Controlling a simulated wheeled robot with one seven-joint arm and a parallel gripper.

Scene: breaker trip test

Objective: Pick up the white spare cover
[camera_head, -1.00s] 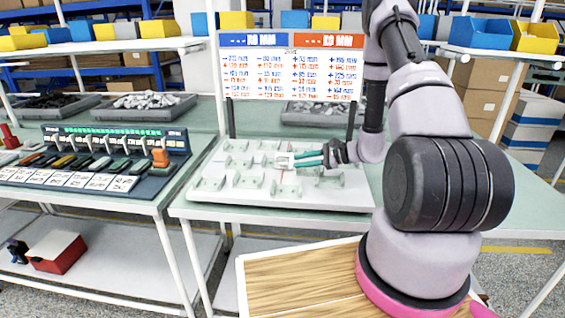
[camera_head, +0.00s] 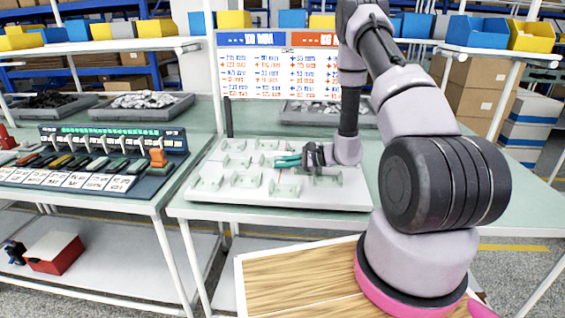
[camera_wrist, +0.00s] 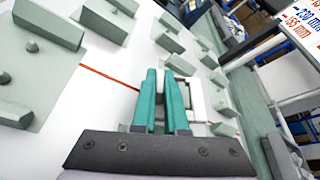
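My gripper (camera_head: 287,160) has teal fingers and is low over the white board on the right table. In the wrist view the fingers (camera_wrist: 161,85) are close together, with a narrow pale strip between them. A white block-like piece (camera_wrist: 197,98), which looks like the white spare cover, stands right beside the right finger. It sits at a grey-green holder on the board. The fingers hide part of it, and I cannot tell whether they grip it. In the head view I cannot make the cover out apart from the fingers.
The white board (camera_head: 225,193) carries several pale grey-green holders around my gripper. A printed sign (camera_head: 275,75) stands behind it. A breaker panel (camera_head: 150,172) stands on the left table. Grey trays (camera_head: 180,110) lie at the back. The right table end (camera_head: 430,200) is bare.

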